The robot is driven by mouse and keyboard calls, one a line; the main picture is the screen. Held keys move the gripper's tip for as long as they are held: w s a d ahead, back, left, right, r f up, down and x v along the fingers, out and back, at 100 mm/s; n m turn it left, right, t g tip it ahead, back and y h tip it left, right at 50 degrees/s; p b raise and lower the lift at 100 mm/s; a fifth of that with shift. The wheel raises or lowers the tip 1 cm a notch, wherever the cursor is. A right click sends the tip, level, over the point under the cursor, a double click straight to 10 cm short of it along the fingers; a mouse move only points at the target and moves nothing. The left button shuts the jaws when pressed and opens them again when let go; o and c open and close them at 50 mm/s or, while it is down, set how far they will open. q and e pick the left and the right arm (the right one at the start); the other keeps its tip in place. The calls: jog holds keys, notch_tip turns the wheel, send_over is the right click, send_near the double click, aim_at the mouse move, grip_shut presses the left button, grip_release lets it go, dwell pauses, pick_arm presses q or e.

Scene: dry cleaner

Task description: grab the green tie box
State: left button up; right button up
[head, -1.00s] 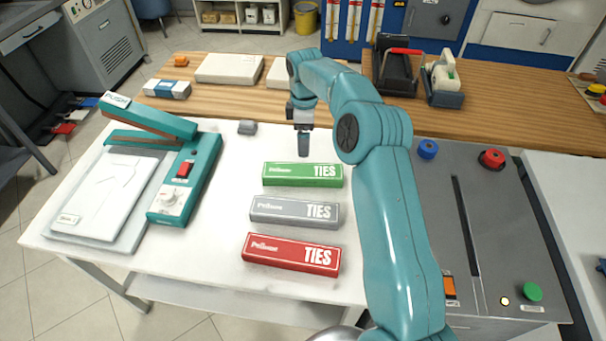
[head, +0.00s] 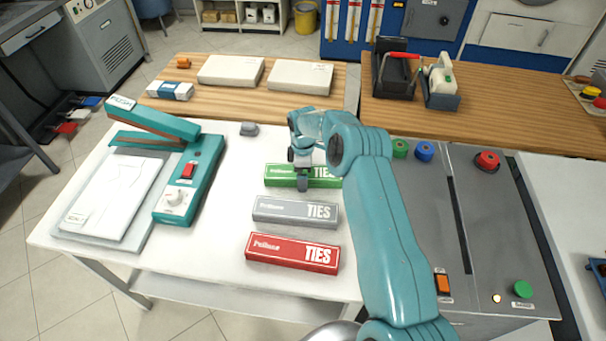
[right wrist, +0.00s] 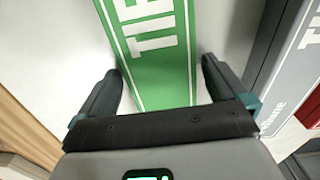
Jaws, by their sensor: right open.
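The green tie box (head: 285,175) lies flat on the white table, the farthest of three tie boxes in a column. My right gripper (head: 303,186) is over its middle in the head view and hides part of it. In the right wrist view the green box (right wrist: 155,50) lies between the two open fingers of the right gripper (right wrist: 163,85), with a gap on each side. I cannot tell how high the fingers are above the table. The grey tie box (head: 295,212) and the red tie box (head: 292,253) lie nearer. My left gripper is not in view.
A teal sealing machine (head: 188,178) stands on the left of the white table (head: 215,255). A grey control panel (head: 425,205) with coloured buttons is on the right. A small dark grey object (head: 249,129) lies behind the boxes. White boxes (head: 300,75) lie on the wooden counter.

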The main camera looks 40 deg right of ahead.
jog(key=shift+s+a+r, duration=0.1)
jog(key=shift+r, duration=0.1)
jog(key=shift+s+r, duration=0.1)
jog(key=shift+s, duration=0.05)
jog(key=shift+c, duration=0.9)
jog(key=c, duration=0.9)
